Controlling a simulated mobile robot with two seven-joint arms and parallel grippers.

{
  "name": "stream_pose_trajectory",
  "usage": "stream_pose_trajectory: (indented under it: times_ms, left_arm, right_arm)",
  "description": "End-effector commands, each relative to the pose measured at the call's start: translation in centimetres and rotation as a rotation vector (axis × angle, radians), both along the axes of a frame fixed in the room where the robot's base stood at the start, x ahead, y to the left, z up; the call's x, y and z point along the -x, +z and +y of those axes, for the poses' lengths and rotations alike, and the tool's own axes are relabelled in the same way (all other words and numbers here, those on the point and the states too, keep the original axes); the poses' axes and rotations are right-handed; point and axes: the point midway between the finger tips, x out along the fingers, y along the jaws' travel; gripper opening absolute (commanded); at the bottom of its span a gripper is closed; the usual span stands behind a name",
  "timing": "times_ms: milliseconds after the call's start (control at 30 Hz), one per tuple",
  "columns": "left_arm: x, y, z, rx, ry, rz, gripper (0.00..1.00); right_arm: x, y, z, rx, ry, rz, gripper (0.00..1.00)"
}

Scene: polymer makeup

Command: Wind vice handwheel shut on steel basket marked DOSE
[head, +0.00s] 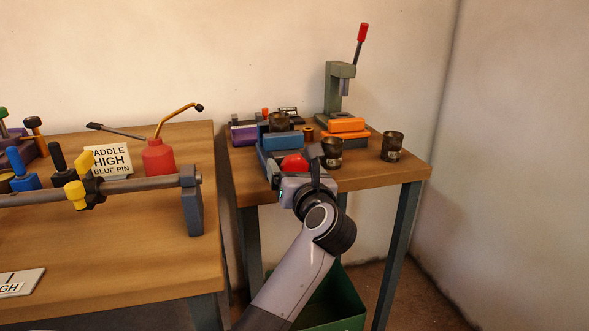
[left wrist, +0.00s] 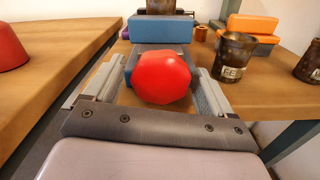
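The blue vice (head: 285,141) stands on the right-hand table, its blue jaw also showing in the left wrist view (left wrist: 160,30). Its red handwheel (left wrist: 162,78) faces my wrist camera and also shows in the head view (head: 294,163). A dark metal basket (head: 279,121) sits at the vice's jaws; its marking is hidden, so I cannot read DOSE. My left gripper (left wrist: 160,85) is open, one finger on each side of the handwheel, with narrow gaps visible. In the head view the left gripper (head: 297,180) is at the table's front edge. My right gripper is not in view.
A green press (head: 338,90) with orange blocks (head: 345,125) is behind. A red oil can (head: 158,157) stands on the left bench. A green bin (head: 335,305) is below.

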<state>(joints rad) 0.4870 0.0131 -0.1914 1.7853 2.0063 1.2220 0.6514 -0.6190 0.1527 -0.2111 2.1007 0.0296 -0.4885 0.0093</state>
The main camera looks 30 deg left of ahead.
Motion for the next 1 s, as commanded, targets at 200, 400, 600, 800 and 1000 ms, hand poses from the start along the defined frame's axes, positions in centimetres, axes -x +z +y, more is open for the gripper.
stream_pose_trajectory:
  times_ms: [200,400,600,800,1000]
  left_arm:
    - [0.0,0.0,0.0,0.000,0.000,-0.001,0.84]
    - [1.1,0.0,-1.5,0.004,-0.004,-0.001,0.84]
    - [3.4,0.0,-4.0,0.004,-0.002,0.001,0.84]
    - [4.5,0.0,-5.4,0.002,-0.002,0.000,0.84]
    - [4.7,0.0,-5.5,0.000,0.000,0.000,0.84]
  right_arm:
    - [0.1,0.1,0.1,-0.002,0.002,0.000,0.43]
    - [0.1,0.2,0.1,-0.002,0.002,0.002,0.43]
    - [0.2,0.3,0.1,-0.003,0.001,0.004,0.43]
    - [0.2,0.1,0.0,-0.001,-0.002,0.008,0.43]
    - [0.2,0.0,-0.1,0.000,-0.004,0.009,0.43]
